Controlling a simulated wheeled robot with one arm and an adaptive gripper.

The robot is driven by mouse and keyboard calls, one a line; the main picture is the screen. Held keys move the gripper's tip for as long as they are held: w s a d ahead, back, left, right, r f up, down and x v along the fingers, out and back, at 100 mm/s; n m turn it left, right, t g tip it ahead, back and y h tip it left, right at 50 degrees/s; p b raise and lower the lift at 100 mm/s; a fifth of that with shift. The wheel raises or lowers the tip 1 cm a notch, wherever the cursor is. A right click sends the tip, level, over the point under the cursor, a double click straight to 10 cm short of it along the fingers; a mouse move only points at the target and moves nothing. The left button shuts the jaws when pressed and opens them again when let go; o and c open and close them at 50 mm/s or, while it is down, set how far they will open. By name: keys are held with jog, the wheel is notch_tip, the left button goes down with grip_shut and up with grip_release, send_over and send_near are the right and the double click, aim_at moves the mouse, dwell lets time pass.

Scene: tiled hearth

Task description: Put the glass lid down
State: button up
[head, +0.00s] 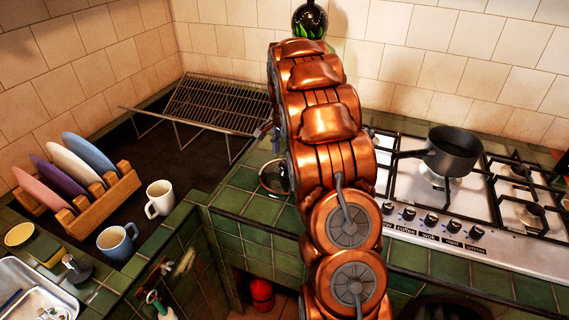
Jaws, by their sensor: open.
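The glass lid (271,180), round and see-through with a darker rim, shows in the head view on the green tiled counter, just left of my copper arm. Its right part is hidden behind the arm. My gripper (268,136) is mostly hidden behind my arm; only small grey parts show at the arm's left edge, above the lid in the picture. It is open. I cannot tell whether it touches the lid.
A gas hob (440,205) with a dark saucepan (452,152) is on the right. A wire rack (215,103) stands behind left. A wooden plate rack (105,204), a white mug (160,198) and a blue mug (117,242) are left. Green tiles left of the lid are clear.

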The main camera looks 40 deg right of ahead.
aim_at(285, 164)
notch_tip(285, 164, up, 7)
jog(key=b, duration=0.2)
jog(key=s+a+r+n, duration=0.2)
jog(key=s+a+n, duration=0.2)
jog(key=s+a, duration=0.4)
jog(key=s+a+r+n, duration=0.2)
jog(key=s+a+n, duration=0.2)
jog(key=s+a, duration=0.45)
jog(key=s+a+f+n, duration=0.2)
jog(key=s+a+n, duration=0.1)
jog(key=s, duration=0.4)
jog(key=s+a+f+n+g, duration=0.1)
jog(key=s+a+f+n, duration=0.1)
jog(key=s+a, duration=0.2)
jog(key=s+a+f+n, duration=0.2)
jog(key=s+a+n, duration=0.1)
jog(key=s, duration=0.6)
jog(key=shift+s+a+n+g, duration=0.3)
jog(key=shift+a+g, duration=0.1)
jog(key=shift+a, duration=0.35)
jog(key=shift+r+p, duration=0.95)
jog(key=shift+p, duration=0.25)
jog(key=shift+c, duration=0.4)
